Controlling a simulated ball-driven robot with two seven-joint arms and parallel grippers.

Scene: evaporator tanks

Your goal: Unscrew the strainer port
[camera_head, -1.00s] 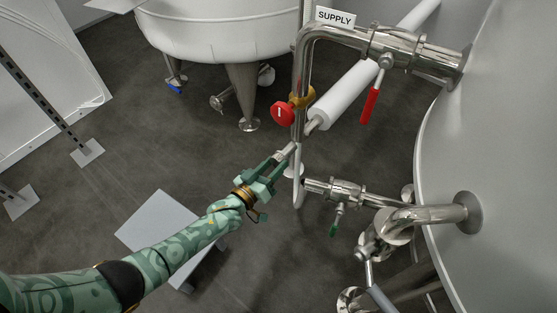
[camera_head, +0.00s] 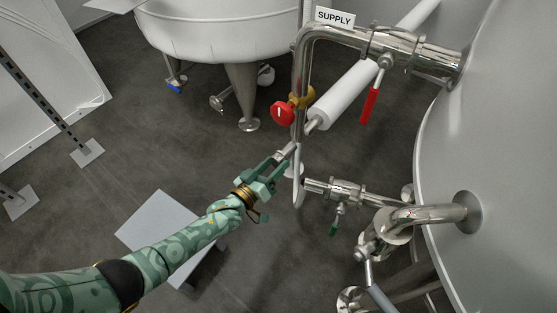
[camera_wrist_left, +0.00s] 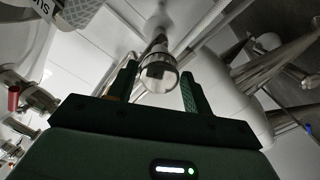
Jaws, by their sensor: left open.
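The strainer port appears as a slanted metal cylinder (camera_head: 287,152) at the lower end of a slanted branch beside the upright supply pipe. In the left wrist view its round, shiny end (camera_wrist_left: 158,76) faces me between the fingers. My left gripper (camera_head: 277,165) is open at this end, coming from the lower left. In the wrist view its two fingers (camera_wrist_left: 157,90) stand on either side of the cylinder, with a visible gap on the right side. I cannot tell whether the left finger touches it. My right gripper is in neither view.
A red round knob (camera_head: 282,114) sits just above my gripper. A red lever (camera_head: 370,105) and a green-handled valve (camera_head: 340,205) are to the right. The large tank (camera_head: 500,120) fills the right side. Open floor lies to the left, with a grey plate (camera_head: 160,225) below my arm.

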